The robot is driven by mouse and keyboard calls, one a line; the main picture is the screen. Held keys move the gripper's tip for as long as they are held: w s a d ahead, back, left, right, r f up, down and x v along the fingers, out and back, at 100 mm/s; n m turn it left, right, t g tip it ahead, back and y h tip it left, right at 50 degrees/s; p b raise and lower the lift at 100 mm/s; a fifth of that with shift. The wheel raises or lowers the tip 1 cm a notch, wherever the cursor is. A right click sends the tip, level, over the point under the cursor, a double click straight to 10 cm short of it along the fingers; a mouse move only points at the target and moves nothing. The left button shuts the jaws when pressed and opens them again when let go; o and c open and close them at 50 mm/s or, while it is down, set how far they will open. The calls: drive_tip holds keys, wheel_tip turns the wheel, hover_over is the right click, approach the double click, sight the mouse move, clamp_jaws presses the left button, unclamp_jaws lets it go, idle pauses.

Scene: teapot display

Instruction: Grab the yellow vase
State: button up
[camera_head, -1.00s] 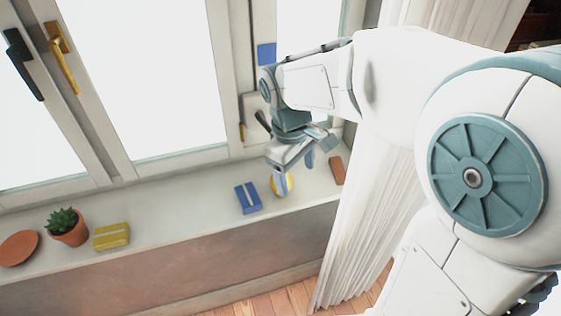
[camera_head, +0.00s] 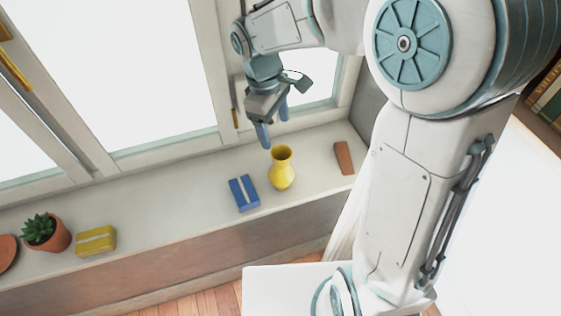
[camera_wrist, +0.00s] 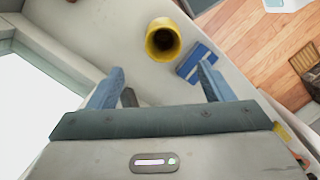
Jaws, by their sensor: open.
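The yellow vase (camera_head: 282,170) stands upright on the window sill in the head view, between a blue box and a reddish-brown block. In the wrist view the vase (camera_wrist: 162,41) shows from above, its dark mouth facing the camera, ahead of the fingers. My gripper (camera_head: 274,136) is open and empty. In the head view its blue fingers are above and slightly left of the vase's mouth, apart from it. In the wrist view my gripper (camera_wrist: 160,82) shows its two fingers spread wide, with the vase beyond the gap between them.
The blue box (camera_head: 243,193) lies close left of the vase. The reddish-brown block (camera_head: 344,158) is to its right. A potted succulent (camera_head: 46,232) and a yellow box (camera_head: 96,241) sit farther left on the sill (camera_head: 165,205). The window stands behind; sill space between the boxes is clear.

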sight(282, 161)
drive_tip(key=f, duration=0.4)
drive_tip(key=s+d+f, duration=0.1)
drive_tip(key=f, duration=0.3)
drive_tip(key=f+p, duration=0.1)
drive_tip(key=f, duration=0.3)
drive_tip(key=shift+s+d, duration=0.3)
drive_tip(key=shift+d, duration=0.05)
drive_tip(key=c, duration=1.2)
drive_tip(key=shift+r, duration=0.1)
drive_tip(key=shift+c, duration=0.2)
